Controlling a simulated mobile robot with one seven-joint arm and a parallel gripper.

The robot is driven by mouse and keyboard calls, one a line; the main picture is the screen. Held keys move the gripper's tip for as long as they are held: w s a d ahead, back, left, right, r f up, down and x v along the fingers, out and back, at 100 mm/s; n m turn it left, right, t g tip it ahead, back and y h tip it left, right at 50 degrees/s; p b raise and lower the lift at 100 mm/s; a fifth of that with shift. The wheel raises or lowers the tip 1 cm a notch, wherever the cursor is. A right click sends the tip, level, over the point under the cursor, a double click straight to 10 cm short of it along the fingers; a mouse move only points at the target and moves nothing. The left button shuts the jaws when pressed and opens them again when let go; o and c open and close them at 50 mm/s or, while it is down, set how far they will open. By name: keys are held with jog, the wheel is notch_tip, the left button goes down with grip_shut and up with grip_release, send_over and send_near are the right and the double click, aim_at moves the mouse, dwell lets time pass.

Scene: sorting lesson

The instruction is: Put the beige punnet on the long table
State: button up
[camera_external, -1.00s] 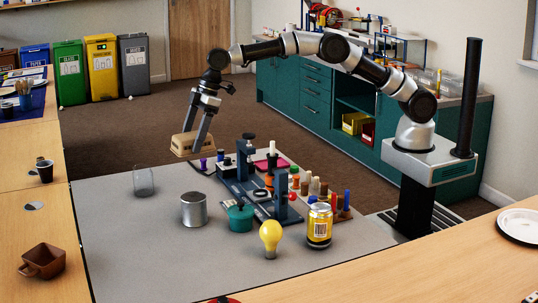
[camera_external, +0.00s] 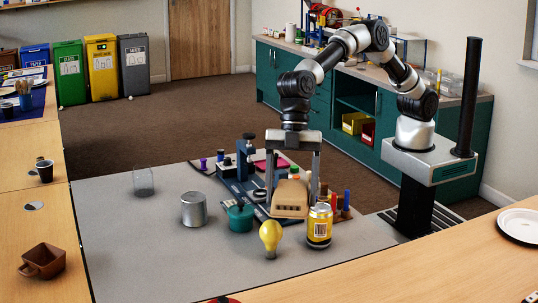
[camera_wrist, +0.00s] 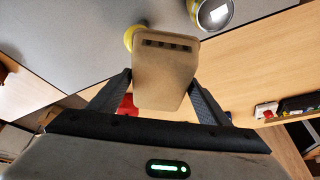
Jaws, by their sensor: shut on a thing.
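The beige punnet (camera_external: 290,199) is held in the air between the fingers of my gripper (camera_external: 293,180). In the external view it hangs in front of the blue-grey clamp device and next to the yellow can. In the wrist view the punnet (camera_wrist: 165,75) sits between my gripper's two fingers (camera_wrist: 163,88), with a row of dark slots on its far face. My gripper is shut on it. Wooden tabletops run along the left (camera_external: 25,215) and the front (camera_external: 400,262) of the grey surface; I cannot tell which one is the long table.
On the grey mat (camera_external: 150,240) stand a grey tin (camera_external: 193,210), a glass (camera_external: 144,182), a teal pot (camera_external: 240,217), a yellow bulb (camera_external: 270,236) and a yellow can (camera_external: 319,226). A brown mug (camera_external: 43,262) is at left; a white plate (camera_external: 520,225) is at right. The front wood is largely clear.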

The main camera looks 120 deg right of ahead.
jog(key=s+a+n+g, duration=0.1)
jog(key=s+a+n, duration=0.2)
jog(key=s+a, duration=0.8)
jog(key=n+g, duration=0.1)
jog(key=n, duration=0.3)
send_over(412, 279)
jog(key=d, duration=0.2)
jog(key=f, duration=0.5)
jog(key=f+b, duration=0.1)
jog(key=f, duration=0.4)
jog(key=shift+a+f, duration=0.2)
jog(key=shift+f, duration=0.05)
jog(key=shift+y, duration=0.3)
jog(key=shift+f+b, duration=0.65)
jog(key=shift+f, duration=1.7)
jog(key=shift+f, duration=0.1)
jog(key=shift+f, duration=0.15)
jog(key=o, duration=1)
